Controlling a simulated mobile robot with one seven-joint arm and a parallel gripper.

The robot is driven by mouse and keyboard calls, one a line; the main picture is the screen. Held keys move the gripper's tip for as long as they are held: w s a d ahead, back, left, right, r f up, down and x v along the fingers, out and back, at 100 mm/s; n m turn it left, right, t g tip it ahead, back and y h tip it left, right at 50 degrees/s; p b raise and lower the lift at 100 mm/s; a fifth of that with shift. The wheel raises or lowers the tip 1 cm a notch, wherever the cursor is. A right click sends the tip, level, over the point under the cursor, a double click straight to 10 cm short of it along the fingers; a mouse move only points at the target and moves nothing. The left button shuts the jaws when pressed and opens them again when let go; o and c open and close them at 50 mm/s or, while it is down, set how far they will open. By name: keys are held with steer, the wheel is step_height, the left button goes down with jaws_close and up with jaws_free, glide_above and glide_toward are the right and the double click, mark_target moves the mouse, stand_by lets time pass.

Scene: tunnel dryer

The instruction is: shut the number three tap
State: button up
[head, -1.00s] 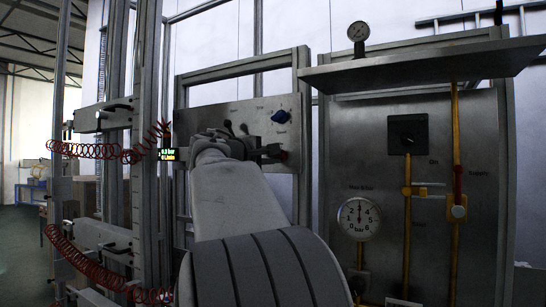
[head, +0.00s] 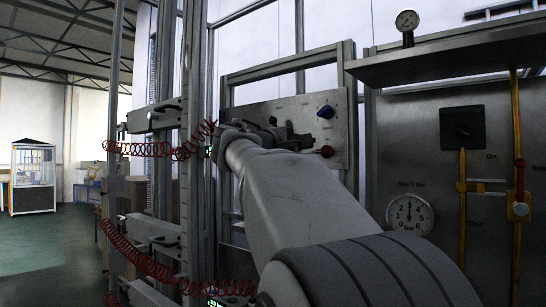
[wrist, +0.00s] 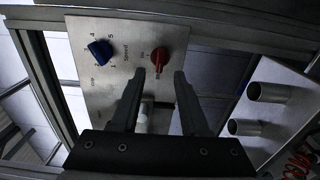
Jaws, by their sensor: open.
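No number shows on any tap, so I cannot tell which is number three. Black lever handles, an upper one (head: 168,107) and a lower one (head: 165,242), sit on the rail frame at left, near red coiled hoses. My gripper (head: 285,135) is in front of the steel panel (head: 268,112) with a blue knob (head: 326,112) and a red knob (head: 325,151). In the wrist view my gripper (wrist: 159,75) is open and empty; the red knob (wrist: 160,57) appears between and beyond its fingertips, and the blue knob (wrist: 101,52) is to the left.
A larger panel at right carries a pressure gauge (head: 410,214), a black square fitting (head: 463,127) and yellow pipes. A steel shelf (head: 450,58) juts out above it. The wrist view shows two metal tubes (wrist: 268,92) at right. Open floor (head: 50,255) lies at far left.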

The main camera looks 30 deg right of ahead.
steer(key=b+v, duration=0.2)
steer(key=v, duration=1)
steer(key=shift+d+f, duration=0.1)
step_height(320, 180, down, 12)
steer(key=s+y, duration=0.3)
steer(key=y, duration=0.2)
steer(key=s+a+f+m+y, duration=0.1)
steer(key=s+a+f+y, duration=0.3)
steer(key=f, duration=0.6)
steer(key=s+a+f+m+y, duration=0.2)
steer(key=s+a+f, duration=0.4)
steer(key=f, duration=0.4)
steer(key=s+a+f+m+g+y, duration=0.1)
steer(key=s+a+f+y, duration=0.4)
steer(key=f, duration=0.5)
steer(key=shift+s+f+m+y, duration=0.25)
steer(key=shift+s+m+y, duration=0.05)
steer(key=shift+s, duration=0.7)
